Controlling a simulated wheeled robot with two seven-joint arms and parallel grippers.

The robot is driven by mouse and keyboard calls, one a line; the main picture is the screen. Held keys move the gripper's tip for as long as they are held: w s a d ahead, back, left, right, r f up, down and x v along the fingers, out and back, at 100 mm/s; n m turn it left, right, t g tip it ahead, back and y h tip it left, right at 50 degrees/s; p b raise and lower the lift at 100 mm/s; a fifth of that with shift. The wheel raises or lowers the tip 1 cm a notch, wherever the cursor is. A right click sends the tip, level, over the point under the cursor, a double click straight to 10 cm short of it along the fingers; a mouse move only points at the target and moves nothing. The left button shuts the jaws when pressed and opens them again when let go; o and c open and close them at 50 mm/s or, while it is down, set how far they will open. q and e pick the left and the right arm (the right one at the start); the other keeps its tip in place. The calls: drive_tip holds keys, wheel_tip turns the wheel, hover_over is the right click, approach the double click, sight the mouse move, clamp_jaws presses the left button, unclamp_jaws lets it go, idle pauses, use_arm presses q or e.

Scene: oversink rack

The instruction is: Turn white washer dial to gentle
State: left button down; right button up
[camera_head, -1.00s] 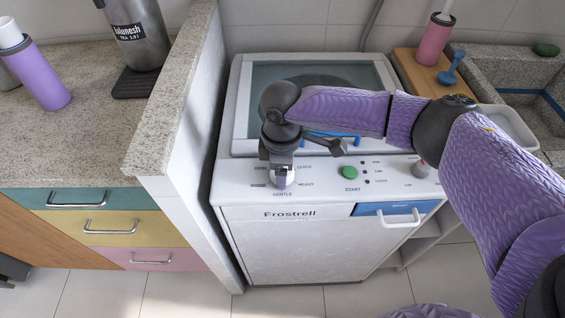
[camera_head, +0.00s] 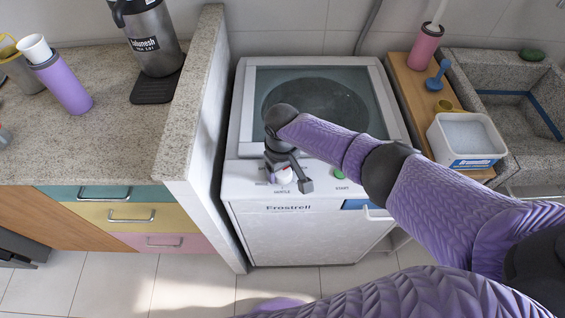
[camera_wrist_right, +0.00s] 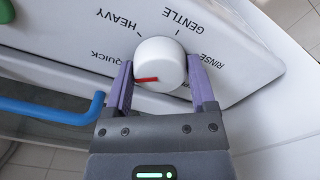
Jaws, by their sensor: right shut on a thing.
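The white washer (camera_head: 300,235) stands in the middle of the head view, with "Frostrell" on its front. Its white dial (camera_wrist_right: 160,62) has a red mark and fills the gap between the fingers in the right wrist view. The red mark lies on the lower left of the dial face, toward the QUICK side and away from GENTLE (camera_wrist_right: 185,22). HEAVY and RINSE labels also surround the dial. My right gripper (camera_wrist_right: 161,85) is shut on the dial, one purple finger on each side. In the head view, the gripper (camera_head: 284,172) partly covers the dial. My left gripper is out of view.
A green START button (camera_head: 339,173) sits right of the dial, close to my right arm. A blue bar (camera_wrist_right: 50,110) shows left of the gripper in the wrist view. The granite-topped partition (camera_head: 195,110) rises left of the washer.

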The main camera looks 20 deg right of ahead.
drive_tip(key=m+p, duration=0.1)
drive_tip(key=m, duration=0.2)
drive_tip(key=shift+r+m+p, duration=0.15)
drive_tip(key=shift+m+p, duration=0.15)
drive_tip(key=shift+m, duration=0.1)
drive_tip(key=m, duration=0.2)
drive_tip(key=shift+m+p, duration=0.3)
drive_tip(key=shift+p, duration=0.1)
drive_tip(key=shift+m, duration=1)
drive_tip(key=m+p, duration=0.1)
drive_tip(key=m, duration=0.2)
drive_tip(key=shift+m, duration=0.3)
drive_tip(key=m, duration=0.3)
drive_tip(key=shift+w, duration=0.1)
drive_tip(key=m, duration=0.7)
drive_tip(key=shift+m, duration=1.2)
